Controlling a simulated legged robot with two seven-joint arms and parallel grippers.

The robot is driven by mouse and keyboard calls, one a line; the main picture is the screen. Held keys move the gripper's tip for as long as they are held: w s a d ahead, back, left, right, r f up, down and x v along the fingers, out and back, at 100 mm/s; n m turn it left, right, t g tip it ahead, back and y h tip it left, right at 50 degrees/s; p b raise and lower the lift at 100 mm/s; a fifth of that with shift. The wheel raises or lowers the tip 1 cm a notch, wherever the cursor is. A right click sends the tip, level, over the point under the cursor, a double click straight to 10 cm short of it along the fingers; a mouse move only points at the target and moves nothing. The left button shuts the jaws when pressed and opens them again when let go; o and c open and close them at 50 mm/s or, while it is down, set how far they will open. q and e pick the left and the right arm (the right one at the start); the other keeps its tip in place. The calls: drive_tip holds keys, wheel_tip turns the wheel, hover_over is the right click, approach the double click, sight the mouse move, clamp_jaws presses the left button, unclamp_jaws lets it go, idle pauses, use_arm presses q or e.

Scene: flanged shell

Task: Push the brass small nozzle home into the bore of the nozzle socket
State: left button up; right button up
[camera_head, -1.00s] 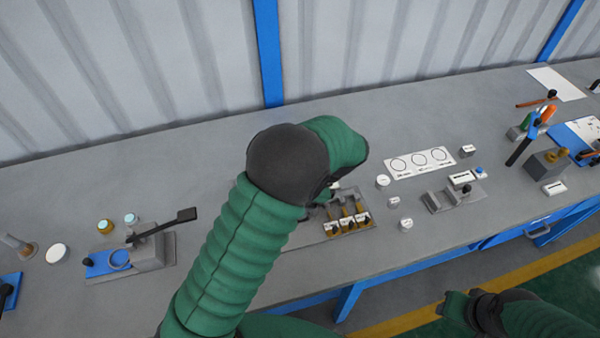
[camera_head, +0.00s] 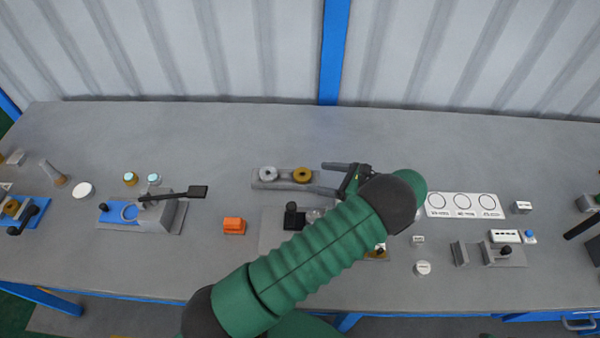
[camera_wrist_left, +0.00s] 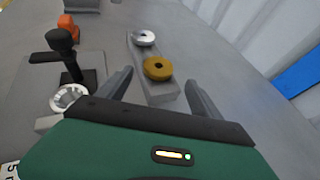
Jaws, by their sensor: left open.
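A brass round piece with a dark centre hole (camera_head: 302,175) sits on a grey block (camera_head: 284,186) beside a similar silver piece (camera_head: 267,174). In the left wrist view the brass piece (camera_wrist_left: 158,68) and the silver one (camera_wrist_left: 143,38) show on the same block. I cannot tell whether either is the nozzle or its socket. My left gripper (camera_head: 330,178) is open and empty, just right of the block in the head view. In the wrist view its fingers (camera_wrist_left: 158,84) point toward the brass piece, apart from it. Brass parts (camera_head: 378,251) in a holder are mostly hidden by my arm. My right gripper is not in view.
A fixture with a black knob (camera_head: 291,215) and a silver ring (camera_wrist_left: 70,97) stands near the gripper. An orange block (camera_head: 234,226) lies left of it. A lever fixture (camera_head: 160,212) is further left. The bench behind the grey block is clear.

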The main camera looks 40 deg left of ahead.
sight(306, 174)
use_arm(q)
drive_tip(key=shift+d, duration=0.1)
drive_tip(key=shift+s+a+f+p, duration=0.1)
drive_tip(key=shift+s+a+p, duration=0.6)
drive_tip(key=shift+a, duration=0.35)
drive_tip(key=x, duration=0.3)
drive_tip(key=shift+w+f, duration=0.1)
drive_tip(key=shift+w, duration=0.3)
drive_tip(key=shift+a, duration=0.15)
drive_tip(key=shift+c, duration=2.9)
drive_tip(key=shift+s+d, duration=0.1)
drive_tip(key=shift+d, duration=0.35)
drive_tip(key=shift+c, duration=1.2)
drive_tip(key=shift+d+r, duration=0.25)
drive_tip(key=c, duration=0.5)
drive_tip(key=shift+c, duration=1.2)
drive_tip(key=shift+a+f, duration=0.1)
drive_tip(key=shift+a, duration=0.2)
clamp_jaws()
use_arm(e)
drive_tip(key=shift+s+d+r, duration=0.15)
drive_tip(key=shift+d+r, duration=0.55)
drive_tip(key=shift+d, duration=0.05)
